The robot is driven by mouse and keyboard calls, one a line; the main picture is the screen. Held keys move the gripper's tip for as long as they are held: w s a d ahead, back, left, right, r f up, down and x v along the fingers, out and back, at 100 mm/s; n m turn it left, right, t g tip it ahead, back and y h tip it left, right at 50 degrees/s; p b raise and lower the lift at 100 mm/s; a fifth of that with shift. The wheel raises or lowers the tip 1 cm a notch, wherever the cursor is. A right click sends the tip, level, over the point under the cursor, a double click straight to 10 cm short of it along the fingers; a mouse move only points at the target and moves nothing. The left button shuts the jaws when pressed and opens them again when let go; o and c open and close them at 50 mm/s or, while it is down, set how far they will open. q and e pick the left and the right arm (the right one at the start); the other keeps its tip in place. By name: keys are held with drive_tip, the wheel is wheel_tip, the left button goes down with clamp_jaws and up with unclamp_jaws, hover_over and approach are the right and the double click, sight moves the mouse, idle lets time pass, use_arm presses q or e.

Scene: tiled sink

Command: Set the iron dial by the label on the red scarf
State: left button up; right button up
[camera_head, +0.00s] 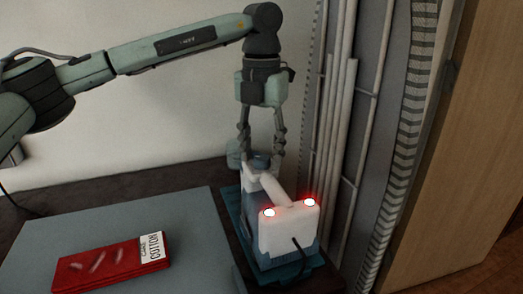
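The folded red scarf (98,268) lies at the lower left on a grey-blue board. Its white label (153,247) reads "COTTON" in large letters; the smaller line above is hard to read. The white and blue iron (287,228) stands on a teal base, with two glowing red-white lights facing me. My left gripper (261,153) points down at the iron's far end, its fingers apart on either side of a small round blue-grey part, perhaps the dial (261,161). Whether the fingers touch it cannot be told. The dial's markings are hidden. My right gripper is not in view.
The grey-blue board (180,215) is mostly clear around the scarf. The teal base (232,215) sits right of it on a dark counter. Pale vertical pipes (343,130) and a wooden panel (455,150) rise close on the right. A dark cord hangs from the iron.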

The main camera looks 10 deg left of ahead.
sight(261, 157)
use_arm(q)
drive_tip(key=shift+r, duration=0.15)
wheel_tip(261, 157, up, 12)
idle(0.6)
